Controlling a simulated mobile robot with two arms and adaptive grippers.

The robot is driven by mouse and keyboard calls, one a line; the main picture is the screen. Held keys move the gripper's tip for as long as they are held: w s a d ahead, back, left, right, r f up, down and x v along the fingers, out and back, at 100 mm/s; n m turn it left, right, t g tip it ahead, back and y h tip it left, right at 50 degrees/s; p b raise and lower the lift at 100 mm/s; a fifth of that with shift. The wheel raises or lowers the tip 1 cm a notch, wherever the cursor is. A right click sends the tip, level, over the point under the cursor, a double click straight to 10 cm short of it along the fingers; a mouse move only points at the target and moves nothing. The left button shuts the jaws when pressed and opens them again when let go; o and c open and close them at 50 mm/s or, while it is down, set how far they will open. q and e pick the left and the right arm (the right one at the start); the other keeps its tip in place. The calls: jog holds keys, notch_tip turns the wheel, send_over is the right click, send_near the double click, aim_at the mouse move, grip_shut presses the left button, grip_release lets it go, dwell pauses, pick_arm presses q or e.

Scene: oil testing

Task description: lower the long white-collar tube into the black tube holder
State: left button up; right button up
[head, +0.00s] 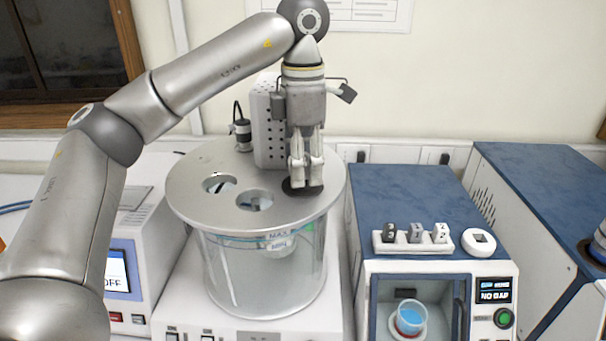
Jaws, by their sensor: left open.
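My left gripper (306,184) points straight down over the round metal lid (200,165) of a clear bath. Its fingers are a little apart, with the tips at a black round piece (289,188) on the right part of the lid. This black piece looks like the black tube holder, and the fingers partly cover it. I cannot make out the long white-collar tube; a pale shape and some green show through the glass below, but I cannot tell what they are. My right gripper is not in view.
Two open holes (254,201) are in the lid, left of the gripper. A perforated grey box (267,125) and a small black-and-silver fitting (241,132) stand at the lid's back. A blue-topped device (408,190) with a small white rack (412,241) stands close on the right.

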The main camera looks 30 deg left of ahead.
pick_arm(q)
jog(key=shift+r, duration=0.1)
notch_tip(320, 180, up, 12)
dwell(0.8)
dwell(0.5)
